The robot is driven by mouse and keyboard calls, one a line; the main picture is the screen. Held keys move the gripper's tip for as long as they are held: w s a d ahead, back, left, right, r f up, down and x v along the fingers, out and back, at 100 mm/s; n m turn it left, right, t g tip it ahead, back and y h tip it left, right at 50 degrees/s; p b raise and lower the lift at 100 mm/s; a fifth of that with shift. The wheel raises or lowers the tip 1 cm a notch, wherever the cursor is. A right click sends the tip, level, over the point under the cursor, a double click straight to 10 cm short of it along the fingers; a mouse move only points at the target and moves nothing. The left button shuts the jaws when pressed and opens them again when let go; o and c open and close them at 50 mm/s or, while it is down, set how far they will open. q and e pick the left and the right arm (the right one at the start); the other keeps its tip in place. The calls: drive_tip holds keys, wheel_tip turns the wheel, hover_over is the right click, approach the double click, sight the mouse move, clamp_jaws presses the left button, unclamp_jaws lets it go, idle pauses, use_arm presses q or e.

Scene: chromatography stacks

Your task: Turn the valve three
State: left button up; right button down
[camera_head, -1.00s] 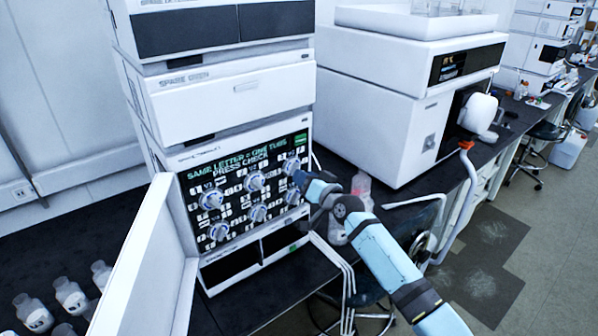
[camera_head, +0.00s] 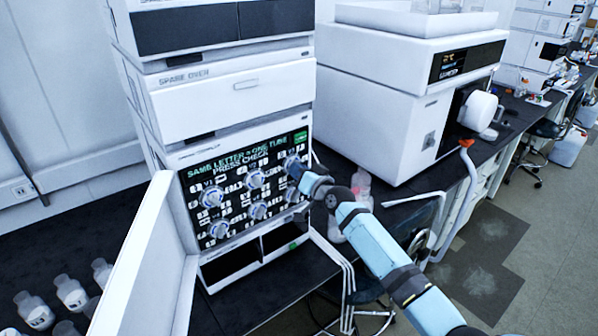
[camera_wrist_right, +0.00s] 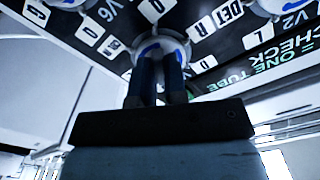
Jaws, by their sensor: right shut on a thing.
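The valve panel (camera_head: 234,188) is a black face on the white instrument, with several round white-and-blue knobs in two rows. Valve three (camera_head: 291,162) is the top right knob, partly covered by my right gripper (camera_head: 295,168). In the right wrist view, the two dark fingers of my right gripper (camera_wrist_right: 160,72) are closed on the valve three knob (camera_wrist_right: 165,44), whose rim shows around the fingertips. The V2 and V6 labels show on either side of it. My left gripper is not in view.
The valve six knob (camera_head: 291,194) sits just below the gripper. A white side panel (camera_head: 140,262) stands left of the valves. Small bottles (camera_head: 70,292) stand at the lower left. A clear bottle (camera_head: 361,182) stands behind my right arm. A large white instrument (camera_head: 385,125) is to the right.

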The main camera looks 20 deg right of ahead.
drive_tip(key=shift+n, duration=0.3)
drive_tip(key=shift+d+n+b, duration=0.2)
drive_tip(key=shift+n+b, duration=1.1)
drive_tip(key=shift+n, duration=4.3)
drive_tip(key=c, duration=1.2)
unclamp_jaws()
drive_tip(key=shift+o, duration=0.2)
